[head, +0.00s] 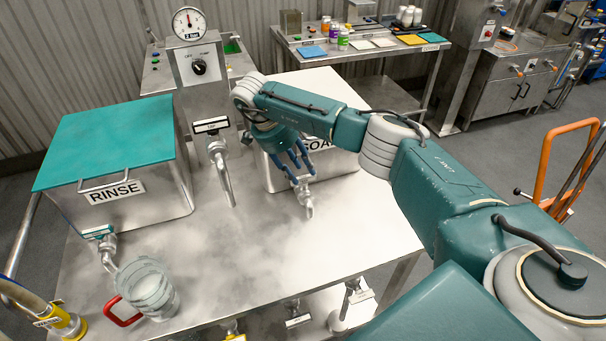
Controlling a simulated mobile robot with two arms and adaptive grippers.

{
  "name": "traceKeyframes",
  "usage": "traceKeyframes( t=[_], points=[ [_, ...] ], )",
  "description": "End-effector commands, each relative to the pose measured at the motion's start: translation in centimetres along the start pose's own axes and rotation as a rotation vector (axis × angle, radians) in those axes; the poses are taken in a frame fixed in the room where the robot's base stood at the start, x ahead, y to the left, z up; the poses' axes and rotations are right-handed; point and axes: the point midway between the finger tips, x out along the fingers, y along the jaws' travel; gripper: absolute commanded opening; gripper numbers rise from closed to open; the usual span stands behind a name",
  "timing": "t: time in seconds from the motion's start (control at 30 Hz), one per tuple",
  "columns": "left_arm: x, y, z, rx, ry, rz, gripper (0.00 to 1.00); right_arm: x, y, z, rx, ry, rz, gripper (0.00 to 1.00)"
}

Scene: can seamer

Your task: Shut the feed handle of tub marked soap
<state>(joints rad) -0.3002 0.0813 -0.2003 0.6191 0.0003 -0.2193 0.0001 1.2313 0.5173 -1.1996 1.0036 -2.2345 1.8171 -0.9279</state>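The tub marked soap (330,171) stands at the middle of the steel table, its label partly hidden behind my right arm. Its spout (308,203) points down over the tabletop at the tub's front. The feed handle sits at the top of this tap and is mostly hidden by my fingers, so its position is unclear. My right gripper (300,172) points down with its blue fingers at the tap, close to the handle. I cannot tell whether the fingers touch or grip it. My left gripper is not in view.
The tub marked rinse (140,212), with a teal lid, stands left. A clear jug (147,288) with a red handle stands below its tap. A gauge post (199,75) and a bent pipe (224,178) stand between the tubs. Mist covers the front tabletop.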

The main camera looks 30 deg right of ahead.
Motion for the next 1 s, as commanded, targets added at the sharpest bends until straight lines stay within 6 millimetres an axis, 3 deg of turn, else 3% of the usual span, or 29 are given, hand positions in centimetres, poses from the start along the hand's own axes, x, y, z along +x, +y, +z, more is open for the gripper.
traceKeyframes(
  t=[0.2,0.4,0.57,1.0],
  points=[
    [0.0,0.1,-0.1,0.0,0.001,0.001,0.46,-5.0,-0.1,0.0,0.001,-0.001,-0.004,0.36],
    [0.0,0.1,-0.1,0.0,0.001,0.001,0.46,-7.8,0.0,0.0,0.0,0.001,-0.001,0.36],
    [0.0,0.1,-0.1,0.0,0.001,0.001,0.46,-8.7,0.0,0.0,0.001,0.001,0.0,0.36],
    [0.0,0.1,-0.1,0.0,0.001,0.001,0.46,-8.7,0.0,0.0,0.001,0.001,0.0,0.36]
  ],
)
